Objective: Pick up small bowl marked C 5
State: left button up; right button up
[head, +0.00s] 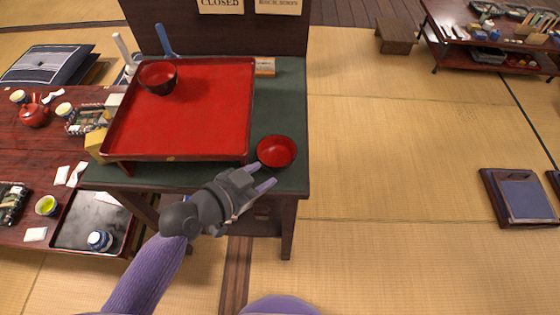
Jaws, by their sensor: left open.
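A small red bowl (277,152) with a dark rim stands on the green top of the cabinet, near its right front corner. No mark can be read on it. A dark bowl with a red inside (158,77) stands on the big red tray (190,125), at its back left. My left gripper (268,178) is open and empty, just in front of and slightly left of the small red bowl. Its two fingers point toward the bowl, and I cannot tell whether they touch it. My right gripper is not in view.
The red tray takes up most of the green top (285,100). A small labelled box (265,67) stands at the back. A yellow block (97,143) is beside the tray's left edge. A low table (35,150) with tea things is at left. Tatami floor at right is largely clear.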

aim_at(290, 163)
pick_arm(q)
jog(key=b+x, duration=0.1)
jog(key=x, duration=0.3)
jog(key=b+x, duration=0.1)
jog(key=x, duration=0.3)
jog(key=shift+s+d, duration=0.25)
jog(key=shift+s, duration=0.05)
jog(key=shift+w+d, duration=0.15)
jog(key=shift+w, duration=0.1)
jog(key=shift+r, duration=0.1)
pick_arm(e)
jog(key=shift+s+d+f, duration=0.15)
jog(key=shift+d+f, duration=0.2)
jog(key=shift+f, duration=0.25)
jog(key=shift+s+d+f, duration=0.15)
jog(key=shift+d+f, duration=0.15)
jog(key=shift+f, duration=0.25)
pick_arm(q)
grip_shut()
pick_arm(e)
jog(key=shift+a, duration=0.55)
